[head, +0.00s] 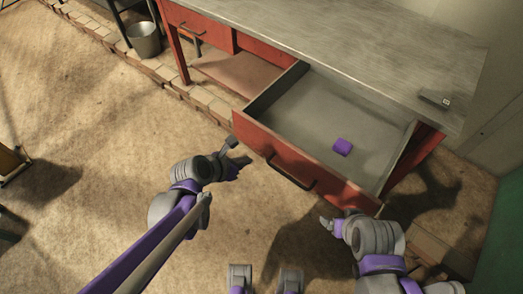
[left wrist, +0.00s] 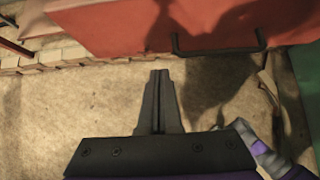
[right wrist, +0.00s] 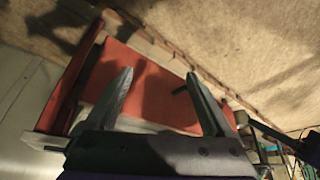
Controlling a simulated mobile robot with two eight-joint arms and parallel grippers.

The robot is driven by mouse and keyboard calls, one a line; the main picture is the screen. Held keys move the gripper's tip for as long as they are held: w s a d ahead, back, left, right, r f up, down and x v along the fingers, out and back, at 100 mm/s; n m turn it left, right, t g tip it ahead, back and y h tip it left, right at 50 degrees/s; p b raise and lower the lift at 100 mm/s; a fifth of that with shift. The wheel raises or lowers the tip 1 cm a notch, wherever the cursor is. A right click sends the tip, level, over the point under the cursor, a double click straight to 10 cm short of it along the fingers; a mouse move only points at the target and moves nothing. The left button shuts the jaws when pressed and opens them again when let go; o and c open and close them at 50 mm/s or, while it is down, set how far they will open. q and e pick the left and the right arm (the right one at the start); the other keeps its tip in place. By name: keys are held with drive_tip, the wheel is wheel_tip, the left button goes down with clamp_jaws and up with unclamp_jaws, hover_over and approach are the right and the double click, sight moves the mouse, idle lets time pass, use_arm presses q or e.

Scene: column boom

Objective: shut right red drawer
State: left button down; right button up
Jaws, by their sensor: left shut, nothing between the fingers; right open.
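The right red drawer (head: 270,150) stands pulled out from the workbench in the head view, with a dark bar handle (head: 290,174) on its front. My left gripper (head: 236,151) is shut and empty, in front of the left part of the drawer front. In the left wrist view its closed fingers (left wrist: 160,75) point toward the red front and the handle (left wrist: 218,48), apart from both. My right gripper (head: 330,222) is near the front's right end. In the right wrist view its fingers (right wrist: 163,85) are spread, with the red front (right wrist: 150,88) beyond them.
The grey worktop (head: 330,30) carries a small grey object (head: 434,99) at its right. A left drawer (head: 198,25) is closed above an open shelf (head: 232,78). A metal bucket (head: 144,39) stands at the back left. The floor before the drawer is clear.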

sight(267, 149)
use_arm(q)
drive_tip(key=w+d+f, duration=0.1)
drive_tip(key=w, duration=0.1)
drive_tip(key=w+d+f, duration=0.1)
drive_tip(key=w+f, duration=0.1)
drive_tip(key=w+d+f+b, duration=0.1)
drive_tip(key=w+d, duration=0.1)
drive_tip(key=shift+f, duration=0.15)
drive_tip(key=shift+w+d, duration=0.3)
drive_tip(key=shift+w, duration=0.1)
drive_tip(key=shift+w, duration=0.1)
